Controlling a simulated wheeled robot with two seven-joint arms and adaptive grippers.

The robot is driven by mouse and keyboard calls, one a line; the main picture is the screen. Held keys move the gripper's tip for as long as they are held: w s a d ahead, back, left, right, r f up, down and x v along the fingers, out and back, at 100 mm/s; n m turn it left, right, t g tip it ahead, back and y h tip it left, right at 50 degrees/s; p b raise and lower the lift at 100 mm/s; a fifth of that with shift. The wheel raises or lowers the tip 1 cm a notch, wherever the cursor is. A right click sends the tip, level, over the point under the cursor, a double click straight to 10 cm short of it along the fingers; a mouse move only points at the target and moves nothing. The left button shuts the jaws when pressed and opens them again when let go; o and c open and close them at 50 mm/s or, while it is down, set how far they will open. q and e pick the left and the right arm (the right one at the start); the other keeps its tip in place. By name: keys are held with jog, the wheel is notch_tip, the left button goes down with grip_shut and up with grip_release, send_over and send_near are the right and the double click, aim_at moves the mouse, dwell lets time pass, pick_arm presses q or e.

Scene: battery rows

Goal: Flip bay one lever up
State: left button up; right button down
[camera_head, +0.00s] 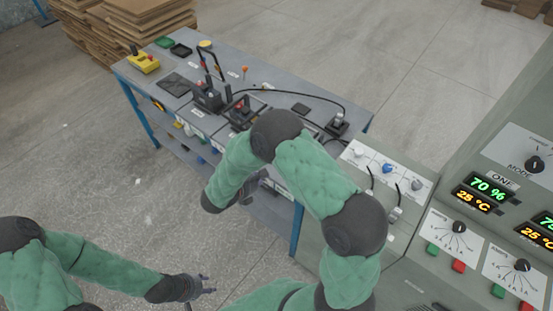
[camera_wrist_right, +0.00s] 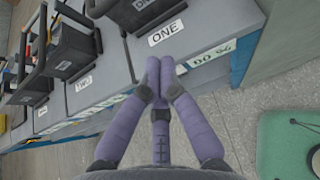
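The bay labelled ONE (camera_wrist_right: 168,33) is at the top of the right wrist view. Only the lower part of its dark battery box (camera_wrist_right: 147,16) shows. A black bar (camera_wrist_right: 98,8) beside it may be part of its lever; most of the lever is out of frame. In the head view my right arm covers this bay. My right gripper (camera_wrist_right: 160,66) has its purple fingertips together, just in front of the label; I see nothing between them. My left gripper (camera_head: 207,284) is spread open and empty, low in the head view, away from the table.
The neighbouring bay TWO (camera_wrist_right: 83,84) has a black box and black lever bars. In the head view another box (camera_head: 207,97) has a raised black handle. A control console (camera_head: 430,205) stands at the right. Stacked boards (camera_head: 120,25) are behind the table (camera_head: 135,82).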

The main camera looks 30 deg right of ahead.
jog(key=shift+f, duration=0.1)
jog(key=b+x, duration=0.1)
jog(key=x, duration=0.8)
jog(key=shift+d, duration=0.15)
jog(key=shift+w+d+r, duration=0.15)
jog(key=shift+d+r, duration=0.15)
jog(key=shift+r, duration=0.3)
jog(key=shift+w+d+r, duration=0.15)
jog(key=shift+d+r, duration=0.1)
jog(key=shift+r, duration=0.4)
pick_arm(q)
jog(key=shift+f, duration=0.65)
pick_arm(e)
jog(key=shift+d+r, duration=0.1)
jog(key=shift+r, duration=0.45)
pick_arm(q)
jog(key=shift+r, duration=0.1)
pick_arm(e)
jog(key=shift+w, duration=0.1)
pick_arm(q)
jog(key=shift+s+r+p, duration=0.65)
jog(key=shift+r+p, duration=0.1)
pick_arm(e)
jog(key=shift+r+y, duration=0.3)
jog(key=shift+r, duration=0.4)
